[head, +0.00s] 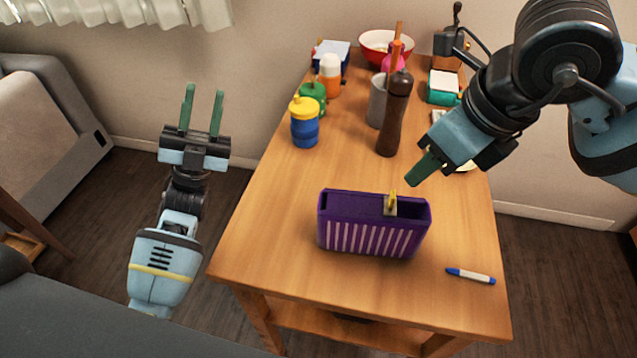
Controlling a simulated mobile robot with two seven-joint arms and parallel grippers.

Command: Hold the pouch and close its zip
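The purple pouch (372,238) with white stripes stands upright near the front middle of the wooden table. Its top shows a dark opening along the left part. The zip slider (390,205), with a yellow pull tab, sits toward the right of the top edge. My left gripper (202,108) is open and empty, off the table's left side, with its green fingers pointing up. My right gripper (412,178) is above the table, just right of and behind the yellow tab, apart from the pouch. Its fingers overlap in this view, so its opening is unclear.
A blue-white marker (470,276) lies right of the pouch. Behind stand a brown pepper mill (394,115), a grey cup (377,100), a blue-yellow cup (304,122), a green container (313,95) and a red bowl (384,46). The table (270,225) is clear left of the pouch.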

